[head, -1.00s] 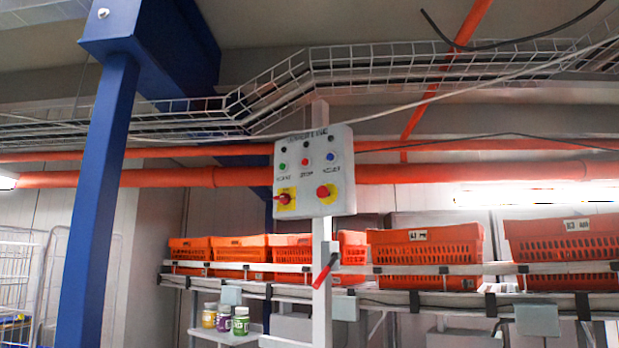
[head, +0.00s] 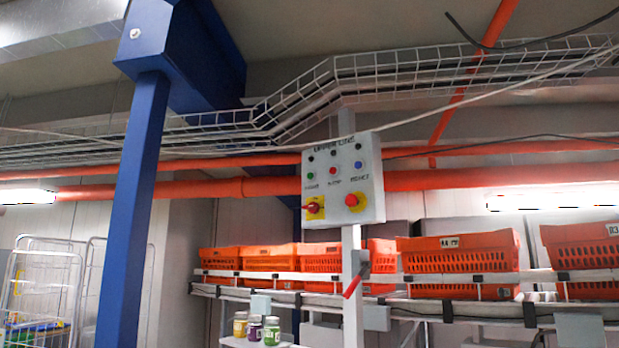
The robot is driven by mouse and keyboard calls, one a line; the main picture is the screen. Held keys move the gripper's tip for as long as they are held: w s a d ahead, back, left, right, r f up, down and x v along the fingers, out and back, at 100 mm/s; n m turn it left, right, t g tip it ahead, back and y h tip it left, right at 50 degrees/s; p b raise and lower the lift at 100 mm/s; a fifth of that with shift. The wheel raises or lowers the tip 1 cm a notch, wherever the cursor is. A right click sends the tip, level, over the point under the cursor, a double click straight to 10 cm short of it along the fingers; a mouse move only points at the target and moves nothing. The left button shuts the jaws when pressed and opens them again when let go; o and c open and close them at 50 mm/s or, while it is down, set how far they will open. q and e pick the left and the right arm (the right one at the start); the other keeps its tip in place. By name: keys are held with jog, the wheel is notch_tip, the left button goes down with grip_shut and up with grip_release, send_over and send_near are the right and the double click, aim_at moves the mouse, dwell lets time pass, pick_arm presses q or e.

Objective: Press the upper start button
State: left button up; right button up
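A grey control box (head: 342,182) labelled "UPPER LINE" hangs on a white post (head: 351,262) in the middle of the head view. It has a green start button (head: 311,177) at left, a red stop button (head: 334,171) in the middle and a blue reset button (head: 358,165) at right. Small dark indicators sit above the buttons. Below them are a red rotary switch on yellow (head: 313,208) and a red knob on yellow (head: 352,200). Neither of my grippers is in view.
A blue column (head: 130,210) stands left of the box. Several orange totes (head: 462,262) sit on a conveyor behind it. A red-handled lever (head: 355,283) is on the post. Jars (head: 271,330) stand on a low shelf. A wire cage trolley (head: 45,290) is at far left.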

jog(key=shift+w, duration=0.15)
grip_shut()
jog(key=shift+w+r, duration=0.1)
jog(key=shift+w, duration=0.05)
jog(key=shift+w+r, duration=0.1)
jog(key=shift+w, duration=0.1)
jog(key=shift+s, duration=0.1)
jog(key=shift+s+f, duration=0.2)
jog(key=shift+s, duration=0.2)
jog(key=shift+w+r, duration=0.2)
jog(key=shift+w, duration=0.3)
